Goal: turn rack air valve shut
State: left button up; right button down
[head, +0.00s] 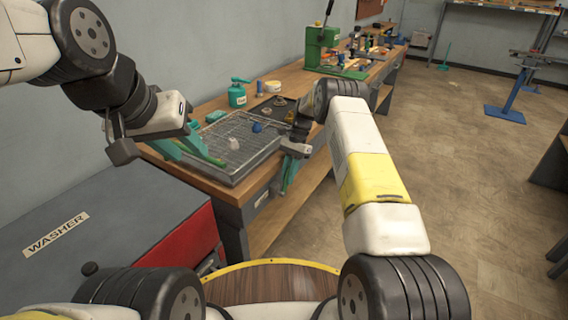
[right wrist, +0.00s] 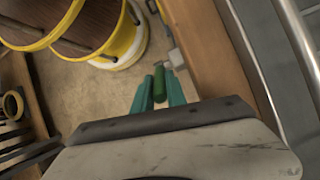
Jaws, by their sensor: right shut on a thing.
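My right gripper (head: 288,176) is low at the front edge of the workbench, beside the wire rack tray (head: 222,172). In the right wrist view my right gripper (right wrist: 158,86) has its teal fingers on either side of a short dark green handle (right wrist: 159,80), which I take for the air valve's, and is shut on it. A small pale grey block (right wrist: 177,58) sits close by on the bench side. How far the handle is turned I cannot tell. My left gripper (head: 190,150) is over the tray's left end, its teal fingers apart; nothing is clearly held.
A blue and a whitish item lie in the tray. A teal can (head: 238,95) and a green press (head: 322,50) stand farther back on the bench (head: 210,187). A grey and red washer (head: 110,225) fills the lower left. Open floor (head: 450,150) lies to the right.

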jog(key=c, duration=1.6)
grip_release()
jog(key=v, duration=0.7)
jog(key=shift+w+d+r, duration=0.1)
jog(key=shift+w+r, duration=0.05)
jog(key=shift+r, duration=0.15)
